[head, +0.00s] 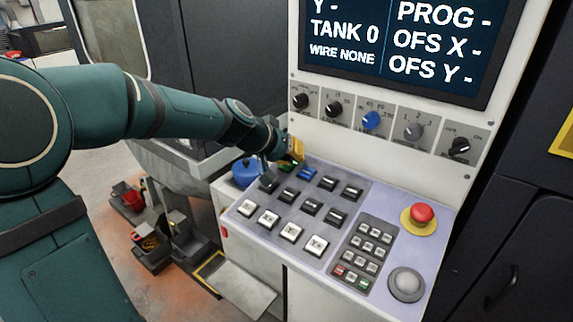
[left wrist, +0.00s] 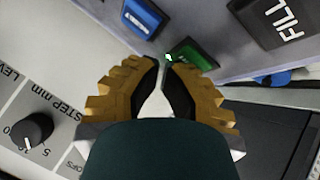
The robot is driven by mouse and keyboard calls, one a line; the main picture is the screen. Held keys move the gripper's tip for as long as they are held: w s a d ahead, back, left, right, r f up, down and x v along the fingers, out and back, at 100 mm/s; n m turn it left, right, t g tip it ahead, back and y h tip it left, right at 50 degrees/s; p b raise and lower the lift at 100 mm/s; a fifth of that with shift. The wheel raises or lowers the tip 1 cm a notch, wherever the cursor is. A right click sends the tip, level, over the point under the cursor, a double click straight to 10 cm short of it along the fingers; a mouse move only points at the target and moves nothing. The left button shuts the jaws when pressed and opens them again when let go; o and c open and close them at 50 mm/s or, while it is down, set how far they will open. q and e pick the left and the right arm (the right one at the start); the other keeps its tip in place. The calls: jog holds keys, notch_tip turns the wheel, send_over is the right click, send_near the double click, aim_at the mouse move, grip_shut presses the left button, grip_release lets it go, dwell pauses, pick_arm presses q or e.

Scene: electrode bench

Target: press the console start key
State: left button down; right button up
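The green key (left wrist: 192,53), which looks like the start key, sits on the sloping console panel (head: 235,208). In the left wrist view it lies just beyond the fingertips of my left gripper (left wrist: 165,66). The yellow-padded fingers come together at their tips with nothing between them. In the head view my left gripper (head: 294,158) is at the panel's upper left corner and covers most of the green key. I cannot tell whether the tips touch it. A blue key (left wrist: 143,17) is next to the green one. My right gripper is not in view.
A FILL key (left wrist: 277,20) and rows of black and white keys are close by. A row of knobs (head: 371,119) stands on the upright face below the screen (head: 395,45). A red emergency button (head: 422,213) and a grey knob (head: 407,284) are at right.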

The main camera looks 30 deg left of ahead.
aim_at(289, 169)
pick_arm(q)
jog(key=shift+r, duration=0.15)
jog(key=shift+s+r+p, duration=0.15)
jog(key=shift+r+p, duration=0.4)
jog(key=shift+r, duration=0.1)
jog(key=shift+s+r+p, duration=0.2)
jog(key=shift+r+p, duration=0.45)
jog(key=shift+r, duration=0.2)
jog(key=shift+s+r+p, duration=0.15)
jog(key=shift+r+p, duration=0.55)
jog(key=shift+r, duration=0.1)
jog(key=shift+s+r+p, duration=0.2)
jog(key=shift+r+p, duration=0.45)
jog(key=shift+r, duration=0.2)
jog(key=shift+f, duration=0.1)
